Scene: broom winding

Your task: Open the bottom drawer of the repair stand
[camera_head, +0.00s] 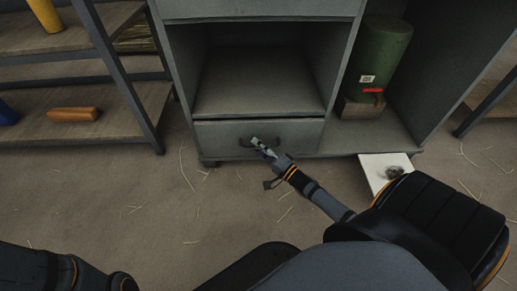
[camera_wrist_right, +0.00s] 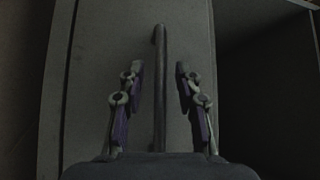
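The grey repair stand (camera_head: 182,75) stands in front of me. Its bottom drawer (camera_head: 222,137) sits at floor level under an open compartment and looks shut, flush with the stand. A dark bar handle (camera_head: 295,141) is on the drawer's front, partly hidden by my right gripper (camera_head: 259,145). In the right wrist view the handle (camera_wrist_right: 160,85) runs upright between the fingers of my right gripper (camera_wrist_right: 159,95). The fingers are open, with a gap on each side of the bar. My left arm shows at the lower left, but its gripper is out of view.
A green cylinder (camera_head: 382,50) stands in the stand's right bay. A white sheet (camera_head: 374,171) with a small dark thing lies on the floor at right. A shelf (camera_head: 95,129) with an orange object (camera_head: 73,114) is at left.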

